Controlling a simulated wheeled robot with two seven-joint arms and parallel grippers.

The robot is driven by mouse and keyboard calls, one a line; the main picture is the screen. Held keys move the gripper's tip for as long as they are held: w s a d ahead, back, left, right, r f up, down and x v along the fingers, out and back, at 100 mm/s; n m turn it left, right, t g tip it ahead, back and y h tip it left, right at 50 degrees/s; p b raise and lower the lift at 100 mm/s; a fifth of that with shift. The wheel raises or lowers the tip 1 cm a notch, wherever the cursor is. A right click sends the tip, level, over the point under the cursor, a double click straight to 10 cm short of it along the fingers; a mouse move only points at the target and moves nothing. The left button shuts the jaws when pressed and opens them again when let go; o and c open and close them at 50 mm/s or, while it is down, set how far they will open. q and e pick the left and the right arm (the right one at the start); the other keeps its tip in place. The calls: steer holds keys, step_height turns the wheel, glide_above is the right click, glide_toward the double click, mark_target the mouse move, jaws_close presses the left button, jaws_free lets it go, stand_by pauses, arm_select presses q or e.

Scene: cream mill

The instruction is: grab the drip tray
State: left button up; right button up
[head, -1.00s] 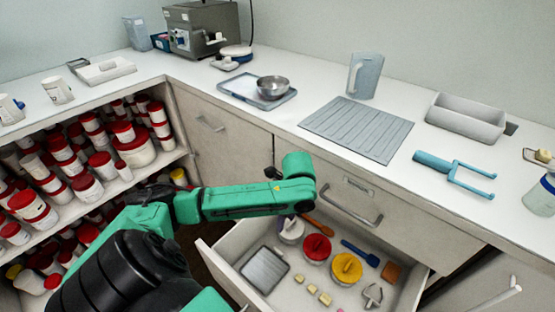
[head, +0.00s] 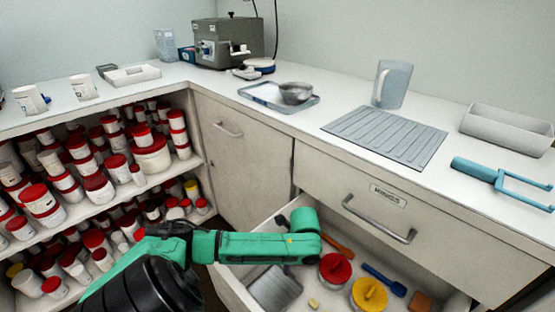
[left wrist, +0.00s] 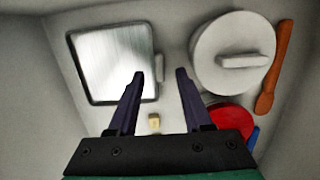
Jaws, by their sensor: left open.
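The drip tray appears to be the flat, shiny metal tray with a dark rim (left wrist: 112,62) lying in the open drawer. In the head view the tray (head: 272,290) is partly covered by my left arm. My left gripper (left wrist: 160,75) points down into the drawer. Its fingers are apart with nothing between them. The left fingertip is close to the tray's right edge, where a small light tab shows; I cannot tell whether they touch. In the head view the fingers are hidden behind the arm. My right gripper is not in view.
A white round lid (left wrist: 232,52), a red lid (head: 335,268), a yellow lid (head: 369,293) and an orange-brown utensil (left wrist: 274,68) share the drawer (head: 232,291). A ribbed grey mat (head: 385,137) lies on the counter above. Shelves of red-lidded tubs stand at left.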

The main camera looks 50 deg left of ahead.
arm_select(q)
step_height(320, 180, down, 3)
steer(key=shift+a+r, duration=0.15)
steer(key=shift+r, duration=0.1)
jaws_close()
stand_by(1.2)
